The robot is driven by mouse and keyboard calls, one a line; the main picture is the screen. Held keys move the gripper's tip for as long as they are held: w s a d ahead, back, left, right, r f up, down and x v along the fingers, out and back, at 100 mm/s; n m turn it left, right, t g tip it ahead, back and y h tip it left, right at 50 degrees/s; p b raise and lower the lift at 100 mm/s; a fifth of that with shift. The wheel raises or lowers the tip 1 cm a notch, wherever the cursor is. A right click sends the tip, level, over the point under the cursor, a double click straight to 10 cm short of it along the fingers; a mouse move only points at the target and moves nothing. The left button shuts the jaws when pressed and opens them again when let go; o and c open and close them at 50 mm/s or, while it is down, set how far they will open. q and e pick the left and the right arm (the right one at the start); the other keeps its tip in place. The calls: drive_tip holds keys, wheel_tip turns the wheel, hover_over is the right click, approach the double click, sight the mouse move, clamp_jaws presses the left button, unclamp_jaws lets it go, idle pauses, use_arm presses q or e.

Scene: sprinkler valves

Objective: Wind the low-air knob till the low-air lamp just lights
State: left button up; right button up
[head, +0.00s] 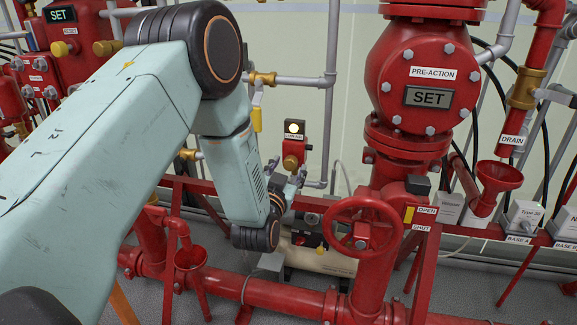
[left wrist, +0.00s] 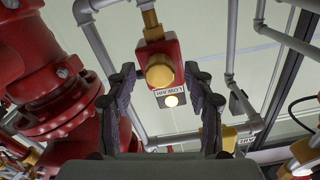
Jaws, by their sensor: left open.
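The low-air switch is a small red box with a round brass low-air knob (head: 290,162) on its front. The knob also shows in the left wrist view (left wrist: 160,74). The low-air lamp (head: 294,127) sits above the knob on a dark plate and looks bright, warm white; it looks bright in the left wrist view (left wrist: 171,101) too. A LOW AIR label lies between them. My left gripper (left wrist: 159,80) is open, its two dark fingers on either side of the knob in view, with gaps showing. Whether the tips reach the knob's depth is unclear. My right gripper is out of view.
A red handwheel (head: 364,226) stands right of my left wrist, below the large PRE-ACTION valve (head: 414,78) reading SET. Grey pipes (head: 326,100) run close around the switch. A red drain funnel (head: 498,178) is at the right.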

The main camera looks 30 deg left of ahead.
use_arm(q)
drive_tip(key=p+v, duration=0.1)
drive_tip(key=v, duration=0.5)
idle(0.4)
drive_tip(key=s+d+f+n+g+h, duration=0.1)
drive_tip(key=s+d+f+g+h, duration=0.1)
drive_tip(key=s+f+g, duration=0.45)
drive_tip(key=s+d+f+g+h, duration=0.25)
drive_tip(key=s+f, duration=0.45)
drive_tip(key=f, duration=0.4)
drive_tip(key=s+d+f+g, duration=0.1)
drive_tip(key=s+f+g, duration=0.3)
drive_tip(key=s, duration=0.8)
drive_tip(key=s+d+f+g+p, duration=0.1)
drive_tip(key=s+d+f+g, duration=0.1)
drive_tip(key=s, duration=1)
drive_tip(key=shift+f+m+g, duration=0.3)
drive_tip(key=shift+f+g, duration=0.6)
drive_tip(key=shift+g, duration=0.3)
